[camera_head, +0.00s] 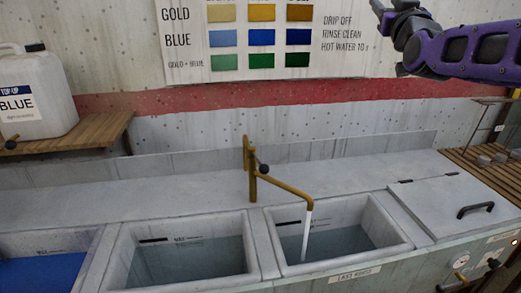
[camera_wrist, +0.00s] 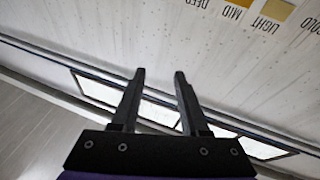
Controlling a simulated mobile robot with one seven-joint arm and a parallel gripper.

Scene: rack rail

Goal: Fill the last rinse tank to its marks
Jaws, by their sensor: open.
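The last rinse tank (camera_head: 388,247) is the right one of the open tanks in the head view, with a label (camera_head: 355,275) on its front. A white stream (camera_head: 306,235) falls into it from the brass tap (camera_head: 290,188), whose spout hangs over this tank. Dark marks (camera_head: 288,223) show on the tank's inner back wall, and the water surface (camera_head: 345,242) lies below them. The tap has a dark knob (camera_head: 264,169). My gripper (camera_wrist: 160,73) is open and empty in the wrist view, apart from the tank and tap. My purple arm is at upper right in the head view.
A middle tank (camera_head: 190,262) holds water and a left tank (camera_head: 40,272) holds blue liquid. A closed lid (camera_head: 450,204) with a black handle lies at right. A white jug (camera_head: 32,95) stands on a wooden shelf. A colour chart (camera_head: 262,38) hangs behind. Gauges and valves sit at front right.

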